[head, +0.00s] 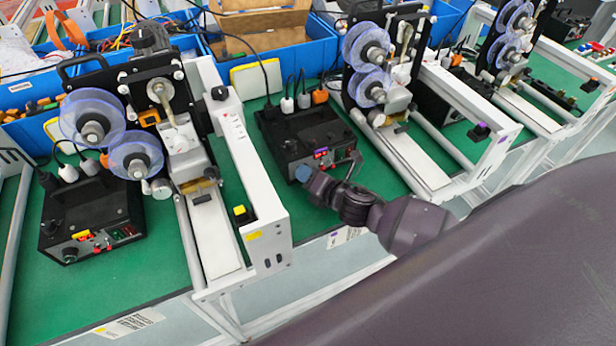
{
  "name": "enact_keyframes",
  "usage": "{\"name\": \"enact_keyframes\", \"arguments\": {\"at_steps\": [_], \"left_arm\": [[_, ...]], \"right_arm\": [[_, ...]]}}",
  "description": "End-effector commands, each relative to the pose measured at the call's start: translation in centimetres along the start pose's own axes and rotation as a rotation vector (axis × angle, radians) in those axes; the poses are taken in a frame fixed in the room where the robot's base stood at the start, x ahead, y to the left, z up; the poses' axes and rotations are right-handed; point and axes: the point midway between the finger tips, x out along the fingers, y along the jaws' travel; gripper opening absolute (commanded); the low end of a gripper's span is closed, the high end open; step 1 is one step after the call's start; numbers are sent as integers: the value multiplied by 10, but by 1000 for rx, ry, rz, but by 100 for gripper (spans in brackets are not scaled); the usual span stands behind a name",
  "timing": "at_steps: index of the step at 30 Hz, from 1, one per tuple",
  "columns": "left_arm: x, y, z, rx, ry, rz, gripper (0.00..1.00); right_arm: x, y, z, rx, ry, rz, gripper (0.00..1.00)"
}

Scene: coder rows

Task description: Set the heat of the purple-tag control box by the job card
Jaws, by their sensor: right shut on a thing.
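The purple-tag control box (300,128) is black and sits on the green bench in the middle of the head view. Its small tag (320,152) looks purple and red on the front face. No job card can be made out with certainty, and no writing is legible. My left gripper is not in view.
A yellow-tag control box (92,212) stands at the left. White machine frames with blue-violet reels (92,118) stand on both sides of the middle box. Plugs and cables (288,104) rise behind it. Blue bins (318,50) line the back. My large dark arm covers the lower right.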

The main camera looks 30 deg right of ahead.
Motion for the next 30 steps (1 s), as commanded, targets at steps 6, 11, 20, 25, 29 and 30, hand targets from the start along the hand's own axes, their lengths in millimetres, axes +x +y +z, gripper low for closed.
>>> {"name": "enact_keyframes", "arguments": {"at_steps": [6,11,20,25,29,30], "left_arm": [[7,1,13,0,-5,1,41],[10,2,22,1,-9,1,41],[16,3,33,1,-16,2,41],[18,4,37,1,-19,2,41],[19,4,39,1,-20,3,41],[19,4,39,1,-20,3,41]], "right_arm": [[0,-4,-2,194,9,74,6],[0,-5,-2,331,16,127,6],[0,-6,-1,529,26,206,6],[0,-5,-1,601,31,235,6],[0,-5,0,632,32,248,6],[0,-5,0,639,33,250,6]]}}
